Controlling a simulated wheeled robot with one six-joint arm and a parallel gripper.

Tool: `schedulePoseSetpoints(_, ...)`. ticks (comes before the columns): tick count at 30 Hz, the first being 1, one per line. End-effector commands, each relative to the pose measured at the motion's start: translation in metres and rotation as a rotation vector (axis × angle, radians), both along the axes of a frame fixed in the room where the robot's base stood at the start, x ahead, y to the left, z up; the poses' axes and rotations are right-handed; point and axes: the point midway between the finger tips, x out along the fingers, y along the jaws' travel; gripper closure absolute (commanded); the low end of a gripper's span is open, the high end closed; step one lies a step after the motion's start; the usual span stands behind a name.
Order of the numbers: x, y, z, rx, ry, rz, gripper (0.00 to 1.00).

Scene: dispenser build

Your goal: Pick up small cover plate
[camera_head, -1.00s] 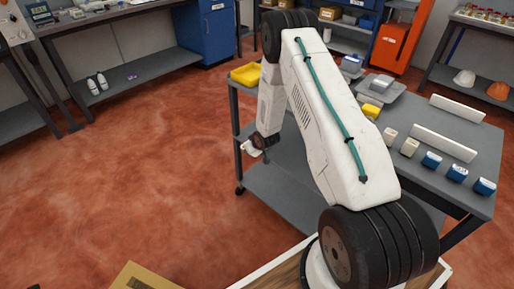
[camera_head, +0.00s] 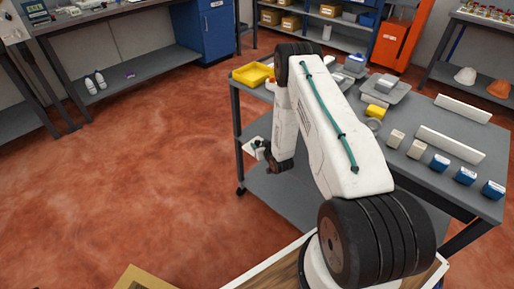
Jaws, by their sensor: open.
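My gripper (camera_head: 255,149) is small in view, low beside the left side of the grey table (camera_head: 452,190), below its top. Its jaws are open and I see nothing between them. I cannot make out for certain which piece is the small cover plate. Candidates on the table top are two small cream blocks (camera_head: 417,149), a yellow block (camera_head: 376,111) and grey flat pieces (camera_head: 386,88) near the back. My arm hides part of the table top.
A yellow tray (camera_head: 252,75) sits at the table's back left corner. Two long white bars (camera_head: 450,145) and several blue blocks (camera_head: 465,176) lie to the right. A cardboard box (camera_head: 142,279) is at the bottom edge. The red floor at left is clear.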

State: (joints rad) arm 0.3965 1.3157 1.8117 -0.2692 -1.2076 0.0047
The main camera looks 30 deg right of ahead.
Motion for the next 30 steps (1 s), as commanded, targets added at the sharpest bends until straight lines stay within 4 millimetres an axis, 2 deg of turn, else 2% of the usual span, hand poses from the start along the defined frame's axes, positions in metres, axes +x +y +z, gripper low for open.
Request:
schedulePoseSetpoints(3, 0.017, 0.0, -0.006, -0.001, -0.001, 0.001, 0.49)
schedulePoseSetpoints(6, 0.025, -0.001, -0.009, -0.001, -0.001, 0.003, 0.49)
schedulePoseSetpoints(14, 0.027, 0.001, -0.01, 0.0, 0.001, 0.004, 0.49)
schedulePoseSetpoints(19, 0.027, 0.001, -0.009, 0.0, 0.001, 0.004, 0.96)
schedulePoseSetpoints(30, 0.028, 0.001, -0.006, -0.001, -0.001, 0.004, 0.96)
